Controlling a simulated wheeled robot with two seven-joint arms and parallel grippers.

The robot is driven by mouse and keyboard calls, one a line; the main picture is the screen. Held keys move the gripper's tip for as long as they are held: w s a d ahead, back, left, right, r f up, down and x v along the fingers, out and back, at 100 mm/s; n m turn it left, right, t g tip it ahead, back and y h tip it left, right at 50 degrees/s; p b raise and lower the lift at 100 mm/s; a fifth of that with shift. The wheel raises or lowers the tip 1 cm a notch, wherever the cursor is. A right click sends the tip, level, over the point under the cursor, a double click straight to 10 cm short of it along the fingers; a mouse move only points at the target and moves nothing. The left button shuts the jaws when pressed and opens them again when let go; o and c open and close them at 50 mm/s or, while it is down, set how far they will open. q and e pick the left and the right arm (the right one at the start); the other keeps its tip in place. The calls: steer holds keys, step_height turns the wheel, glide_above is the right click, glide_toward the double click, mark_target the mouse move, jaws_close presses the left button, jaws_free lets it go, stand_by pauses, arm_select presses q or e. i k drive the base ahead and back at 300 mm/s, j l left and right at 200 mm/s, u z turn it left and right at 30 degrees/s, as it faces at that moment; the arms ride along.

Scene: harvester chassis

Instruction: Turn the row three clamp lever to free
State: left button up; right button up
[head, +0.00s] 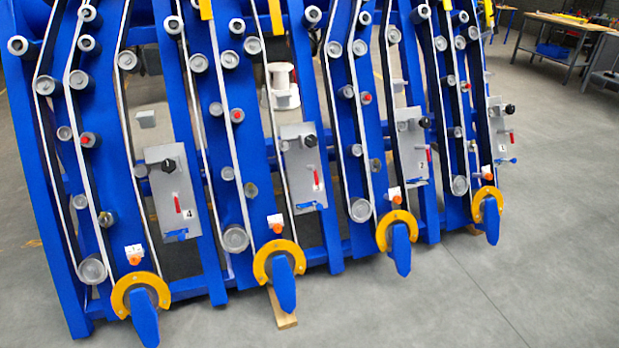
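The blue harvester chassis (240,150) fills most of the head view. Four grey plates hang along it, numbered 4, an unclear digit, 2 and an unclear digit from left to right. The second plate from the left (296,165), between 4 and 2, appears to be row three. It carries a black knob (310,142), a small upright red lever (317,180) and a blue piece (307,205) at its lower edge. Which of these is the clamp lever, and its setting, I cannot tell. Neither of my grippers is in view.
Plate 4 (158,165) and plate 2 (407,140) carry similar parts. Yellow rings with blue pointed tips (283,285) stick out along the chassis bottom. A wooden block (284,320) lies on the floor. Grey floor (450,305) in front is clear. A workbench (560,22) stands at back right.

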mark_target(316, 177)
steer(key=i+l+u, duration=0.1)
steer(key=i+l, duration=0.2)
steer(key=i+l+u, duration=0.1)
steer(key=i+l, duration=0.3)
steer(key=i+l+u, duration=0.1)
steer(key=i+l, duration=0.25)
steer(key=i+l+u, duration=0.1)
steer(key=i+l, duration=0.2)
steer(key=i+l+u, duration=0.1)
steer(key=i+l, duration=0.2)
steer(key=l, duration=0.25)
steer(key=i+l+u, duration=0.15)
steer(key=i+l, duration=0.15)
steer(key=l, duration=0.15)
steer(key=i+l+u, duration=0.1)
steer(key=i+l, duration=0.15)
steer(key=l, duration=0.25)
